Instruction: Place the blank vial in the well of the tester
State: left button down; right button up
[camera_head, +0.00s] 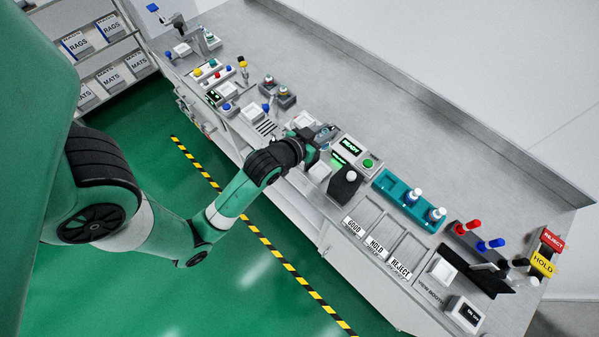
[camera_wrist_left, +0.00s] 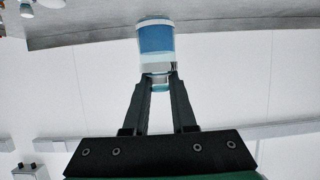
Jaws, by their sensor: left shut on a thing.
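My left gripper (camera_head: 326,136) is above the workbench, just left of the tester. In the left wrist view its fingertips (camera_wrist_left: 160,84) are shut on a clear vial with a blue band (camera_wrist_left: 156,40). I cannot tell from the head view where the held vial is, as it is too small there. The tester (camera_head: 349,146) has a lit green READY display and a green button (camera_head: 368,163). A black block with a pale round spot on top (camera_head: 345,184) stands in front of it; I cannot tell if that is the well. My right gripper is not in view.
A teal rack (camera_head: 388,184) with white-capped vials stands right of the tester. Trays marked GOOD, HOLD and REJECT (camera_head: 377,245) lie along the front edge. Red and blue pieces (camera_head: 467,227) stand farther right. The back of the bench (camera_head: 440,150) is clear.

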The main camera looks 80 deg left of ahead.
pick_arm(q)
jog(key=shift+w+d+r, duration=0.15)
jog(key=shift+r, duration=0.05)
jog(key=shift+w, duration=0.2)
notch_tip(320, 180, down, 18)
jog(key=b, duration=0.7)
jog(key=c, duration=1.2)
grip_release()
jog(key=shift+f, duration=0.15)
jog(key=shift+o, duration=1)
